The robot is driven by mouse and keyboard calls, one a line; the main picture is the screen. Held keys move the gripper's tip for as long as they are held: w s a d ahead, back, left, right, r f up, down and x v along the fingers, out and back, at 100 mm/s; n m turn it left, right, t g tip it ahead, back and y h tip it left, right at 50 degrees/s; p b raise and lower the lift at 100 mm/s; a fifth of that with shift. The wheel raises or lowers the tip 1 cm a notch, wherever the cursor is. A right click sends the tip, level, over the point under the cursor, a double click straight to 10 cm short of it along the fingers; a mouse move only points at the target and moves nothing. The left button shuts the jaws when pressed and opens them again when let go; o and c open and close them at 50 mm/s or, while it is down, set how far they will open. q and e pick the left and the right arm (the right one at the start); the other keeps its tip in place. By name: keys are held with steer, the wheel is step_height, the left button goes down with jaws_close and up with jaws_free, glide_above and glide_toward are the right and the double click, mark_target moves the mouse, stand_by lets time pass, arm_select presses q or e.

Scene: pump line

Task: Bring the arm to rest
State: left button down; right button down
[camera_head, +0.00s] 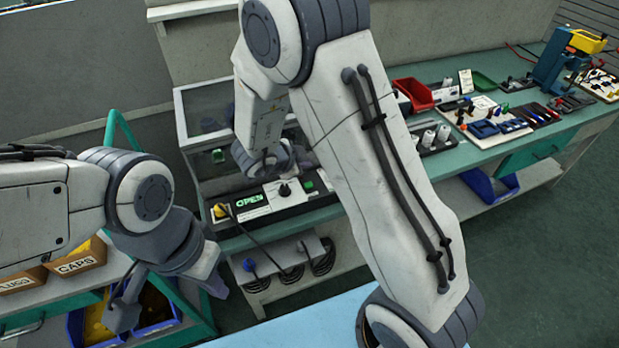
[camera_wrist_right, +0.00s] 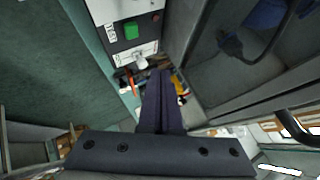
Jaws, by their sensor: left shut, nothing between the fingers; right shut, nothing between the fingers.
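My right arm crosses the middle of the head view, folding over at the top and down toward the bench. Its wrist shows beside the clear-walled enclosure (camera_head: 205,108), above the control panel (camera_head: 312,196); the fingers are hard to make out there. In the right wrist view my right gripper (camera_wrist_right: 160,74) is shut and empty, its two dark fingers together. My left arm comes in from the left. My left gripper (camera_head: 122,312) points down over the blue bins (camera_head: 158,328) at the lower left, shut with nothing in it.
The panel has a lit OPEN display, a black knob and a yellow switch. A green bench (camera_head: 480,165) at right carries a red bin (camera_head: 413,94), tools and a blue press (camera_head: 551,70). A CAPS box (camera_head: 77,262) is near my left wrist. Floor at lower right is clear.

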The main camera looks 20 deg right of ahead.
stand_by(0.8)
steer(key=s+a+r+n+t+y, duration=0.1)
steer(key=a+r+n+y, duration=0.5)
steer(key=n, duration=0.5)
steer(key=s+d+f+n+g+y, duration=0.1)
steer(key=s+d+n+g, duration=0.35)
steer(key=s+n, duration=0.7)
steer(key=s+a+r+n+g, duration=0.1)
steer(key=s+a+r+n, duration=0.1)
steer(key=s+a, duration=0.4)
steer(key=s+a+r+n+g+y, duration=0.1)
steer(key=s+a+r+n, duration=0.1)
steer(key=s+a, duration=0.4)
steer(key=s+r, duration=0.1)
steer(key=s, duration=0.3)
steer(key=shift+s+a, duration=0.15)
steer(key=shift+a, duration=0.25)
steer(key=shift+d+r, duration=0.1)
